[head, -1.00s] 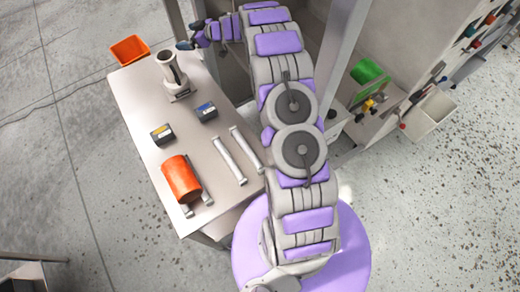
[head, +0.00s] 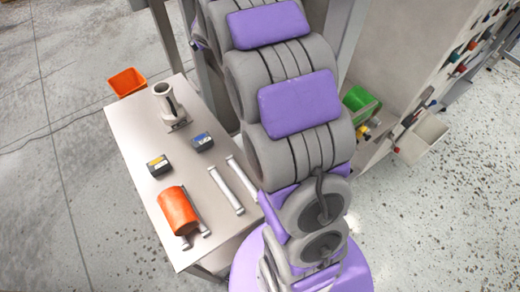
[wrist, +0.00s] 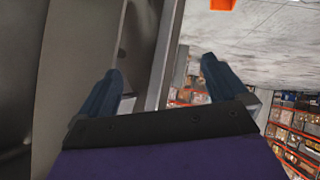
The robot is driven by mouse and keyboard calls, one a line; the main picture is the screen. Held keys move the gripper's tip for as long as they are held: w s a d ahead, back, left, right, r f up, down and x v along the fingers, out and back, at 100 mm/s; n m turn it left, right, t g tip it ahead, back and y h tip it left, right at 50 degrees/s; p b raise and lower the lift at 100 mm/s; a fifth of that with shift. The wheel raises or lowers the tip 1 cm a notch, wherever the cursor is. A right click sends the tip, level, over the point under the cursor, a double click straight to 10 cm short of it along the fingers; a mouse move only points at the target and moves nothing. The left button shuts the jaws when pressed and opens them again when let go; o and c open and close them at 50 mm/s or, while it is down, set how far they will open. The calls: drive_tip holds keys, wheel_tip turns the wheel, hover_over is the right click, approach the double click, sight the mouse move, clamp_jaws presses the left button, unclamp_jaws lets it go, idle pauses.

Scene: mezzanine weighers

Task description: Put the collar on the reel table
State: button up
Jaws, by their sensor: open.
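No piece in view is clearly the collar, and I cannot tell which surface is the reel table. A pale table (head: 135,132) stands left of my arm in the head view. On it are a grey hollow upright tube on a foot (head: 168,107) and an orange cylinder (head: 178,210) lying on a low cradle. My gripper (wrist: 160,66) is open and empty in the wrist view, its two dark blue fingers apart beside a grey upright post and panel. In the head view my arm hides most or all of it.
Two small dark boxes (head: 158,165) (head: 203,142) and two pale bars (head: 227,191) (head: 242,180) lie on the table. An orange bin (head: 126,82) is beyond it. At right are a green bin (head: 358,99) and a pale bin (head: 421,138). Floor at left is open.

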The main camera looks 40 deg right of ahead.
drive_tip(key=s+a+f+g+y, duration=0.1)
drive_tip(key=s+a+g, duration=0.3)
drive_tip(key=s, duration=1.3)
drive_tip(key=s+a+f+g+y, duration=0.1)
drive_tip(key=s+a+g, duration=0.3)
drive_tip(key=s, duration=1.3)
drive_tip(key=s+a+f+m+g+y, duration=0.1)
drive_tip(key=s+a+g, duration=0.3)
drive_tip(key=s+a, duration=0.5)
drive_tip(key=s+f, duration=0.1)
drive_tip(key=s, duration=0.7)
drive_tip(key=shift+w+d, duration=0.1)
wheel_tip(320, 180, down, 12)
drive_tip(key=b, duration=1.1)
drive_tip(key=shift+r+b, duration=0.2)
drive_tip(key=shift+b, duration=0.1)
drive_tip(key=shift+c, duration=0.4)
